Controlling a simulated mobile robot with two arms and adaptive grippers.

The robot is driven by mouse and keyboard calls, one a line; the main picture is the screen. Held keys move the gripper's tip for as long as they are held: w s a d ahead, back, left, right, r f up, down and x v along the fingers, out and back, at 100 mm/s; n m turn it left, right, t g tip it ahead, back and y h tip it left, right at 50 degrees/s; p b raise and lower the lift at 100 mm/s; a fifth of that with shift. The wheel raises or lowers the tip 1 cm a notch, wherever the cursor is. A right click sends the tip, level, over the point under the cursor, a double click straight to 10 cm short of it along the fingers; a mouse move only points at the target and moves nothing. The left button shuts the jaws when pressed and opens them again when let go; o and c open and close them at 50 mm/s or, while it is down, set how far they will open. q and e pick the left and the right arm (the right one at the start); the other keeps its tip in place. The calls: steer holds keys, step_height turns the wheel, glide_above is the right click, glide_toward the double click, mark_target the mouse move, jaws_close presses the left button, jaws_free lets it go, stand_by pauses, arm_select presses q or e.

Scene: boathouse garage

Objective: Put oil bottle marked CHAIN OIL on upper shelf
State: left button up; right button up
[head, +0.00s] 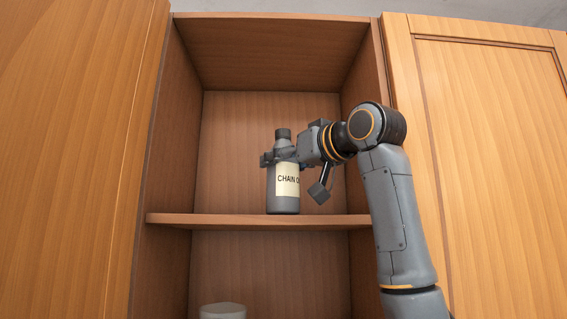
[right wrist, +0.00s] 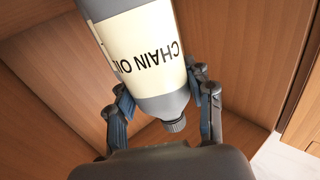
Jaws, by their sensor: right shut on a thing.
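The grey oil bottle (head: 283,203) with a dark cap and a cream label marked CHAIN OIL is upright at the upper shelf (head: 240,221) in the head view. Its base appears at the level of the shelf board; I cannot tell for certain whether it touches. My right gripper (head: 279,158) is shut on the bottle's upper part, just below the cap. In the right wrist view the bottle (right wrist: 172,104) lies between both fingers of the right gripper (right wrist: 162,100), its label readable upside down. My left gripper is not in view.
The cabinet's side walls (head: 170,130) stand close on both sides, with a wooden door (head: 490,130) at the right. A pale round object (head: 222,311) stands in the lower compartment. The upper shelf is bare to the left of the bottle.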

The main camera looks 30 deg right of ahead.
steer(key=shift+f, duration=0.25)
steer(key=o, duration=1.5)
steer(key=shift+o, duration=0.2)
steer(key=s+d, duration=0.1)
steer(key=s, duration=1.1)
steer(key=shift+d, duration=0.35)
jaws_close()
